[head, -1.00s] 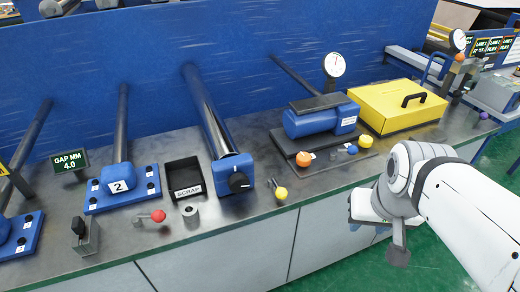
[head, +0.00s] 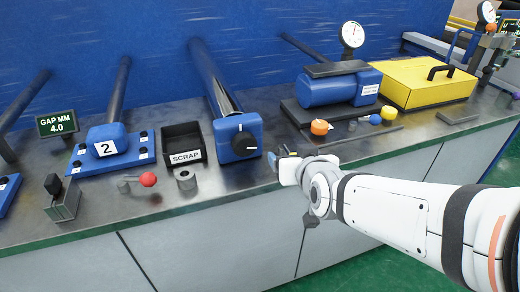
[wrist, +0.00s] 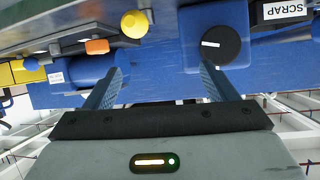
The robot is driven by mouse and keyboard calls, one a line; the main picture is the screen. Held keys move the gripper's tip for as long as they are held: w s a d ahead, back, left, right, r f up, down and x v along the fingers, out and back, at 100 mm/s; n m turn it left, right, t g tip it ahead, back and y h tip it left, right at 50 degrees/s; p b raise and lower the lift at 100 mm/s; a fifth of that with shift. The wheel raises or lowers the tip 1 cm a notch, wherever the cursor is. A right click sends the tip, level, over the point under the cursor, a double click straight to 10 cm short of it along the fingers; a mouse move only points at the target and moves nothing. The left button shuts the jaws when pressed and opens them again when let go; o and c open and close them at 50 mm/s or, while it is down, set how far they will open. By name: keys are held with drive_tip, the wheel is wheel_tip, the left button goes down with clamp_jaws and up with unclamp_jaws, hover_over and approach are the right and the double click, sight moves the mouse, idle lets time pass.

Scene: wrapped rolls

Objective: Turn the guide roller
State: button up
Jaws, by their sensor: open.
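The polished roller (head: 222,92) slopes down from the blue back wall to a blue end block (head: 238,152) at the bench front. A black knob with a white pointer line (head: 244,141) sits on that block's front. I take this as the guide roller. In the wrist view, which is upside down, the black knob (wrist: 220,45) lies beyond my right-hand finger. My gripper (head: 284,158) is just right of the block, above the bench edge. In the wrist view its two fingers (wrist: 163,80) are apart with nothing between them.
A yellow-knobbed lever (wrist: 134,24) and an orange knob (head: 319,127) are close to my gripper. Left stand the scrap bin (head: 184,157), a red-knobbed lever (head: 147,180) and roller block 2 (head: 107,141). A yellow case (head: 416,92) stands at right.

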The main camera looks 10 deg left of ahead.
sight(247, 148)
drive_tip(key=a+f+n+t+y+b, duration=0.1)
drive_tip(key=a+f+t+y+b, duration=0.25)
drive_tip(key=a+b, duration=0.35)
drive_tip(key=shift+n+y, duration=0.3)
drive_tip(key=shift+y, duration=0.05)
drive_tip(key=w+a+p, duration=0.1)
drive_tip(key=w+a, duration=0.4)
drive_tip(key=shift+w+a+r, duration=0.1)
drive_tip(key=shift+w+a, duration=0.2)
drive_tip(key=shift+c, duration=0.5)
drive_tip(key=c, duration=0.9)
